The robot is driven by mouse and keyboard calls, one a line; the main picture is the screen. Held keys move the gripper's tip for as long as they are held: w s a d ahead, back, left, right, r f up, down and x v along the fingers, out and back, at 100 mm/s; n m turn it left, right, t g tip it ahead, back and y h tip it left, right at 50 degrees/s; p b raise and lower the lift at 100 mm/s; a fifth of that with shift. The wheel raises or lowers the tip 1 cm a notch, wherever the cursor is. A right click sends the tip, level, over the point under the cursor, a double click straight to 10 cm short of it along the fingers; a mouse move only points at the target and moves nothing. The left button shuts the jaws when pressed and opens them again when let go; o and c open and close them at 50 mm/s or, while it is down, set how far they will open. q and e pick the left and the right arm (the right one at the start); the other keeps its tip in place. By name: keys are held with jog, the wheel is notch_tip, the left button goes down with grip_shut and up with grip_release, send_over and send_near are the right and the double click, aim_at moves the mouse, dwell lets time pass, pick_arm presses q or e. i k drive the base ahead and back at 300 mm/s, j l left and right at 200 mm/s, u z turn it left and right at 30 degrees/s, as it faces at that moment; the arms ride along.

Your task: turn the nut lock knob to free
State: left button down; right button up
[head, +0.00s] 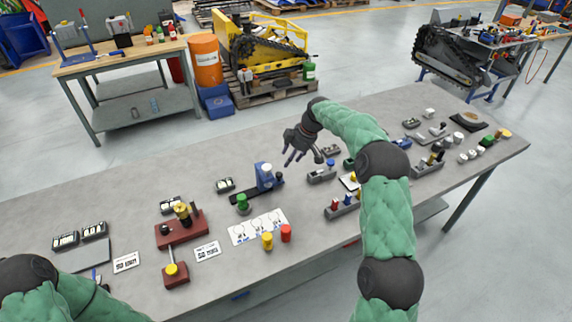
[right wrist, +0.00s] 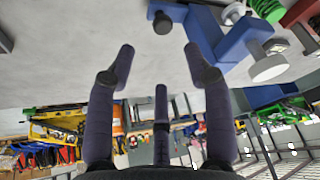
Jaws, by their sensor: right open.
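My right gripper (head: 293,150) is open and empty above the bench, behind and right of a blue fixture (head: 266,178) with a white round cap (head: 264,168). Its spread fingers also show in the right wrist view (right wrist: 159,62), with nothing between them. That view shows the blue fixture (right wrist: 212,38) upper right, with a pale disc-shaped knob (right wrist: 268,67) and a dark round knob (right wrist: 163,22), apart from the fingers. I cannot tell for certain which part is the nut lock knob, nor its setting. My left gripper is out of view; only its arm shows lower left.
A dark red fixture with a brass top (head: 181,228) stands left on the grey bench (head: 330,255). A green knob (head: 242,202), a yellow cylinder (head: 267,240) and a red cylinder (head: 286,233) stand around a white printed sheet (head: 258,226). Small grey fixtures crowd the right side.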

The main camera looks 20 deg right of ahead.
aim_at(164, 230)
jog(key=k, duration=1)
